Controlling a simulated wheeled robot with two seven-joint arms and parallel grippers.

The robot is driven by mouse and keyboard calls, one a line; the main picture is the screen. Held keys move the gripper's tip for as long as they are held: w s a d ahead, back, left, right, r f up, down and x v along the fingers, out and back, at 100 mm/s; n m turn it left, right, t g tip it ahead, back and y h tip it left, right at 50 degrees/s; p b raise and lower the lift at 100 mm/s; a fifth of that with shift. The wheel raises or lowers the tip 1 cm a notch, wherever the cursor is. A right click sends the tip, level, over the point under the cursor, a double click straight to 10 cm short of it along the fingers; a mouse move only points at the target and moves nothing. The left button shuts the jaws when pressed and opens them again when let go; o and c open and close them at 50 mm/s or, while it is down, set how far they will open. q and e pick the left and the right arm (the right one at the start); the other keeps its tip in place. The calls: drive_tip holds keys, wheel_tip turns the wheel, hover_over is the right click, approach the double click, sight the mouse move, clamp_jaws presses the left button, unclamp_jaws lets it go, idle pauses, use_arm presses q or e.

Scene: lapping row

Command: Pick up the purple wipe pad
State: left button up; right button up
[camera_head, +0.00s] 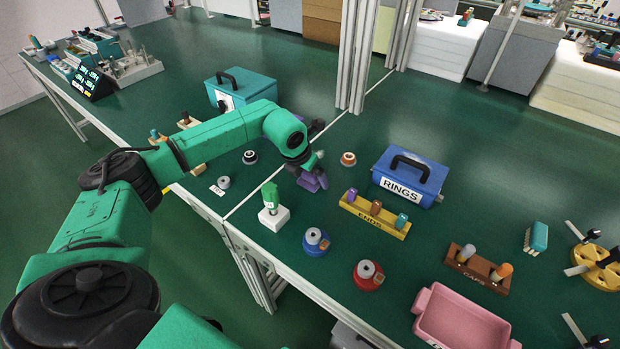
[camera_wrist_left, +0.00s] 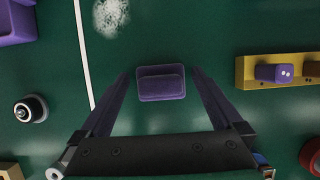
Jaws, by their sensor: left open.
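The purple wipe pad (camera_wrist_left: 161,82) lies on the green bench top, in the middle of the left wrist view. My left gripper (camera_wrist_left: 160,76) is open and empty, with its two dark fingers on either side of the pad and gaps between them. I cannot tell how high the fingertips are above the bench. In the head view my left gripper (camera_head: 314,180) is low over the bench, left of the yellow ENDS rack (camera_head: 374,214). There the arm and gripper make the pad hard to tell apart. My right gripper is not in view.
Behind stand the blue RINGS box (camera_head: 410,176) and metal posts (camera_head: 357,60). A pink tray (camera_head: 462,318) is at the front right.

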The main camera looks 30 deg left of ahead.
use_arm(q)
drive_tip(key=shift+r, duration=0.1)
drive_tip(key=c, duration=1.2)
drive_tip(key=shift+c, duration=0.2)
wheel_tip(320, 180, up, 20)
